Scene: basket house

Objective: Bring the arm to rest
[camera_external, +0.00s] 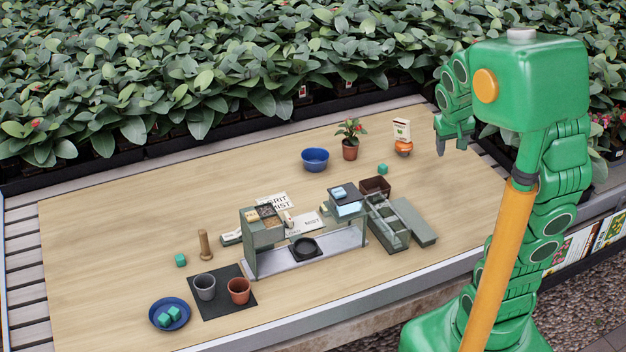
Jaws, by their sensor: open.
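My green arm rises from the right side of the picture and bends over at the top. My gripper (451,143) points down at its end, open, with nothing visible between its fingers. It hangs high above the back right of the wooden table (120,225), apart from everything on it. In the picture it is right of an orange pot (403,153) with a small packet (401,130) above it.
A blue bowl (315,160), a potted plant (350,148) and a teal cube (382,169) stand at the back. A grey-green bench (310,256) and an open box (387,228) fill the middle. A blue plate (158,305) holds cubes. The left tabletop is mostly free.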

